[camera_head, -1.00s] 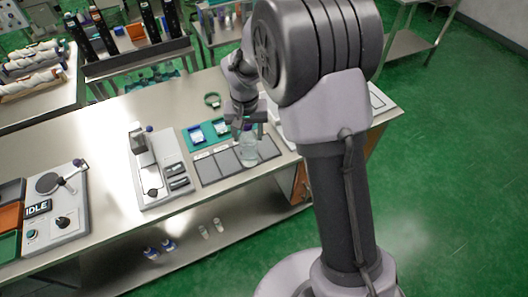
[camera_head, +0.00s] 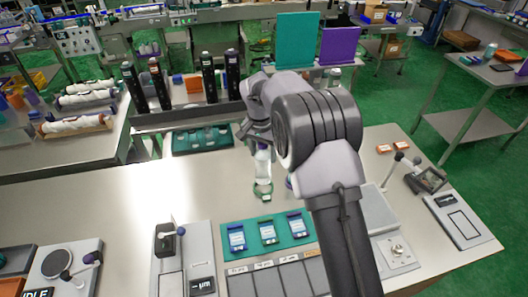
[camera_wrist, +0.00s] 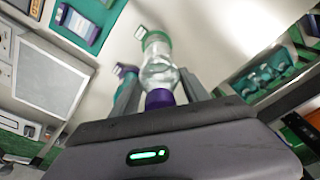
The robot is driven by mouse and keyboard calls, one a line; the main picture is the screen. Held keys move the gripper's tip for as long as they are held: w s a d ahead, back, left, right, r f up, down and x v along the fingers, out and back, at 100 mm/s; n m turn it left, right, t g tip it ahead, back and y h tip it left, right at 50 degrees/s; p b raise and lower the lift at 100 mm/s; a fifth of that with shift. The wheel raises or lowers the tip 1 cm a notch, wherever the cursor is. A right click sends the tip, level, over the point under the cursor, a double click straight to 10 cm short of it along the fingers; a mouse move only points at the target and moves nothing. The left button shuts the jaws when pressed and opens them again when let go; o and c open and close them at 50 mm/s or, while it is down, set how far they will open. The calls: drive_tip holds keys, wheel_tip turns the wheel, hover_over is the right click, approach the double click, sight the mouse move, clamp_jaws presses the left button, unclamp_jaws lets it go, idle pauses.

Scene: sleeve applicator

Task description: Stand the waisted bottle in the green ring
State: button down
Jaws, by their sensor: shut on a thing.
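The waisted bottle (camera_head: 262,168) is clear with a purple cap. It looks upright in the head view, above the back part of the bench. The wrist view shows its purple cap (camera_wrist: 160,98) near me, between the two fingers. My gripper (camera_wrist: 161,84) is shut on the bottle's upper part; it also shows in the head view (camera_head: 259,142). The green ring (camera_head: 264,190), with a small tab, is at the bottle's foot. In the wrist view the ring (camera_wrist: 155,37) lines up with the base. I cannot tell whether the base is inside it or just above.
A teal tray (camera_head: 203,140) stands behind to the left. A lever device (camera_head: 168,245) is at front left. A purple-topped thing (camera_head: 289,182) is partly hidden by my arm. Bench left of the ring is clear.

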drive_tip(key=shift+s+f+b, duration=0.3)
drive_tip(key=shift+f+b, duration=0.15)
drive_tip(key=shift+f, duration=0.3)
drive_tip(key=shift+w, duration=0.2)
drive_tip(key=shift+f, duration=0.1)
idle(0.4)
drive_tip(key=shift+f+b, duration=1.1)
drive_tip(key=shift+f, duration=0.6)
drive_tip(key=shift+c, duration=2.3)
unclamp_jaws()
drive_tip(key=shift+o, duration=0.4)
